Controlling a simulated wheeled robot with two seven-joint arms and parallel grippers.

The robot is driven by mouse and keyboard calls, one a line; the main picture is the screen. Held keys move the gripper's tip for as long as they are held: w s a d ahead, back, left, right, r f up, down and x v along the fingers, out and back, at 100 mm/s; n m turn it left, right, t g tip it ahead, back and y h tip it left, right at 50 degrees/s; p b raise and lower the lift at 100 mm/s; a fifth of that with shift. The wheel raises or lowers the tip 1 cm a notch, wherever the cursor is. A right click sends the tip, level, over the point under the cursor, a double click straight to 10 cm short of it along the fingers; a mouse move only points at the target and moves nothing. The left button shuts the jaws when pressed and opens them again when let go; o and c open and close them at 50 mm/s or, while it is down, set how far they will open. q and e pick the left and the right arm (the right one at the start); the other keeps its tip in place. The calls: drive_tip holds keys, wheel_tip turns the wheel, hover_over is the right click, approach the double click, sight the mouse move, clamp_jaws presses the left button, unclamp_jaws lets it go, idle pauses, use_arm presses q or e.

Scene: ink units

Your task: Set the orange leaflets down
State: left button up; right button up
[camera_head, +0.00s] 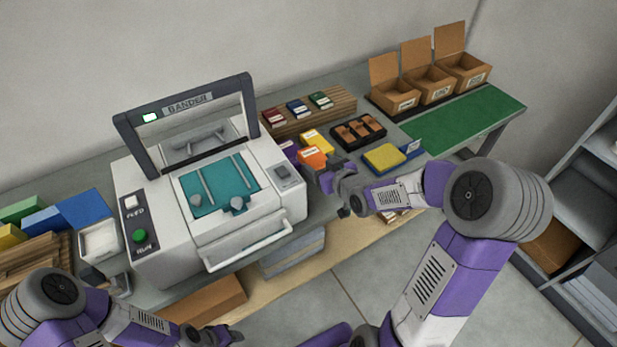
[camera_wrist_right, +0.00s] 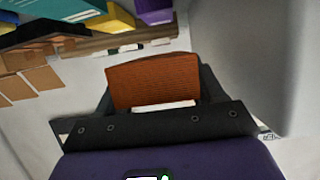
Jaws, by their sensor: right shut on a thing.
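The orange leaflets (camera_head: 312,157) are a small bundle with a pale label, just right of the bander machine. My right gripper (camera_head: 325,171) is shut on them. In the right wrist view the orange leaflets (camera_wrist_right: 153,80) stand between the dark fingers, with a white band at their lower edge. Whether they touch the table is hard to tell. My left gripper (camera_head: 226,336) is low in the head view, below the bench front, and its fingers are too small to read.
The bander (camera_head: 190,99) stands left of the leaflets. Yellow leaflets (camera_head: 318,142) and purple leaflets (camera_head: 289,149) are close by. A black tray (camera_head: 343,142) and a blue tray with a yellow pad (camera_head: 385,157) lie to the right. Open cardboard boxes (camera_head: 430,86) stand behind a clear green mat (camera_head: 465,124).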

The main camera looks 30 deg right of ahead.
sight(320, 194)
drive_tip(key=shift+s+r, duration=0.1)
drive_tip(key=shift+s, duration=0.15)
wheel_tip(320, 194, down, 10)
drive_tip(key=b, duration=0.3)
drive_tip(key=shift+w, duration=0.1)
drive_tip(key=shift+r, duration=0.2)
drive_tip(key=shift+f+b, duration=0.2)
drive_tip(key=shift+b, duration=0.15)
drive_tip(key=o, duration=0.7)
drive_tip(key=shift+f, duration=0.1)
drive_tip(key=o, duration=0.4)
